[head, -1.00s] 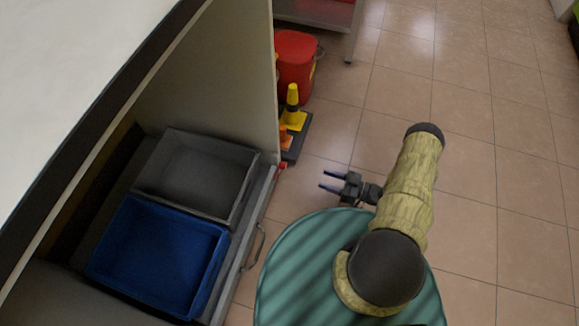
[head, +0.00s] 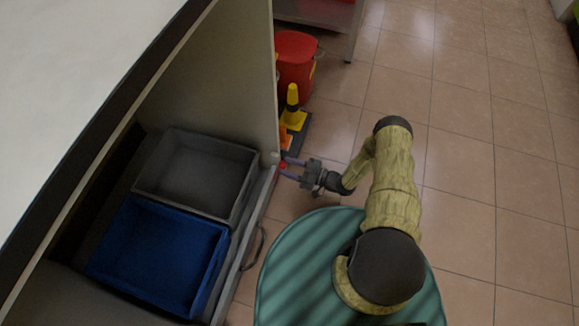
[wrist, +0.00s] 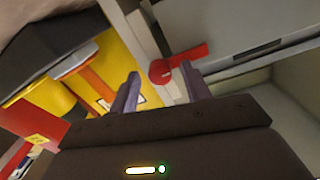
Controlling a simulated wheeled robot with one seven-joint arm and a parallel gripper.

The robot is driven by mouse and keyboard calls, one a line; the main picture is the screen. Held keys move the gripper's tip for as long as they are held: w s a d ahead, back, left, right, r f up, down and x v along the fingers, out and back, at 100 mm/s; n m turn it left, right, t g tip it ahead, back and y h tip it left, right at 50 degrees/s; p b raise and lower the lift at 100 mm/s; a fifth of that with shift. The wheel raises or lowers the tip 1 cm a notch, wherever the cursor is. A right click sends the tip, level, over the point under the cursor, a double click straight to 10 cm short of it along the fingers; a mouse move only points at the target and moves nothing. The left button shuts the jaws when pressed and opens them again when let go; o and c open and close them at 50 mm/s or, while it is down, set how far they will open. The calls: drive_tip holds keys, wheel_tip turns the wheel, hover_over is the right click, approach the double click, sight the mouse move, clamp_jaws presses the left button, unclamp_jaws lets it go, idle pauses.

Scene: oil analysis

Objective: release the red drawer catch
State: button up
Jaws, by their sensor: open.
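The red drawer catch (wrist: 178,64) shows in the wrist view as a red knob with a short red arm, just beyond and between my open fingertips. In the head view the catch (head: 281,165) is a small red spot at the drawer's far front corner, partly hidden by my gripper. My gripper (head: 287,168) is open with its fingers pointing left at that corner; it also shows in the wrist view (wrist: 160,86). The right finger overlaps the red arm in the picture; I cannot tell whether it touches.
The drawer holds a grey bin (head: 165,200) and a blue bin (head: 118,275). The cabinet's side panel (head: 235,85) rises beside the catch. Tiled floor is free at the right.

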drive_tip(key=c, duration=1)
drive_tip(key=shift+m, duration=0.4)
drive_tip(key=m+b, duration=0.5)
drive_tip(key=m, duration=1.1)
drive_tip(key=shift+d+m+g, duration=0.15)
drive_tip(key=shift+m+g, duration=0.15)
drive_tip(key=shift+g, duration=0.1)
